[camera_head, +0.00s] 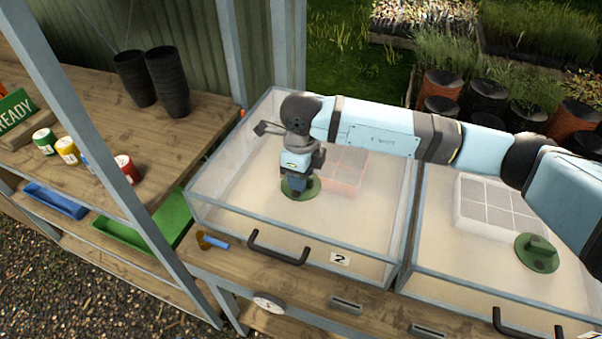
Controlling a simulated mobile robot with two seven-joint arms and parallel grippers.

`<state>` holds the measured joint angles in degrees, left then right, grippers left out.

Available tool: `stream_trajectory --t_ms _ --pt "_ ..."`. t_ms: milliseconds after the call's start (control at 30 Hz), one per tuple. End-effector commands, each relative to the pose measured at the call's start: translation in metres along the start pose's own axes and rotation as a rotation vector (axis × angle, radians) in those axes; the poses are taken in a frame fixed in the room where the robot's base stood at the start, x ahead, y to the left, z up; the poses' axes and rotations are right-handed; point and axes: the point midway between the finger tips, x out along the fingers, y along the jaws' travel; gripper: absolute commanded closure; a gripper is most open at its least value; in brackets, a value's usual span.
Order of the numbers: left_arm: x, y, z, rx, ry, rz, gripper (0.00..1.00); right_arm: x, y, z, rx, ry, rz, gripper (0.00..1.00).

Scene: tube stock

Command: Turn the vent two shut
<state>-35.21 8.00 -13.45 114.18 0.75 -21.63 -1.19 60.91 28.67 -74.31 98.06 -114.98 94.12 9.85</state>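Vent two is a round green disc (308,190) on the clear lid of the propagator box (232,218) that bears the label 2 (340,259). My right arm comes in from the right, and my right gripper (297,188) points down onto this vent. The gripper covers the vent's knob, so the knob's angle is hidden. The fingertips are small and dark, and I cannot tell whether they are open or shut on the knob. My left gripper is not in view.
A second clear box at the right has a green vent (537,252) and a white tray (487,207). Black handles (290,252) stick out at the front. A hammer-like tool (213,241) lies at the left box's corner. Black pots (168,82) and coloured tins (67,150) stand on the left shelf.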

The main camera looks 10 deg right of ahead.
Motion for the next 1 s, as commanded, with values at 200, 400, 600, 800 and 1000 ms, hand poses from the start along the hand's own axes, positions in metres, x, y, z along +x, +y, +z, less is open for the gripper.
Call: stream_trajectory --t_ms 200,400,600,800,1000 --pt "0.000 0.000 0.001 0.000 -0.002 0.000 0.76 -0.001 0.000 0.000 -0.001 0.000 0.000 0.62" --pt "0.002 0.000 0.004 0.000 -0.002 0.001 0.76 -0.020 0.000 0.001 -0.002 -0.003 -0.002 0.62" --pt "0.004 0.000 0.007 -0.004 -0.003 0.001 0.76 -0.065 -0.001 0.001 -0.002 -0.004 -0.003 0.62" --pt "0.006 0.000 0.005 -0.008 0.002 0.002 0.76 -0.107 0.000 0.000 -0.001 -0.003 -0.003 0.62" --pt "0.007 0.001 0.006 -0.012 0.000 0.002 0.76 -0.132 0.000 0.000 -0.001 -0.001 0.000 0.62"
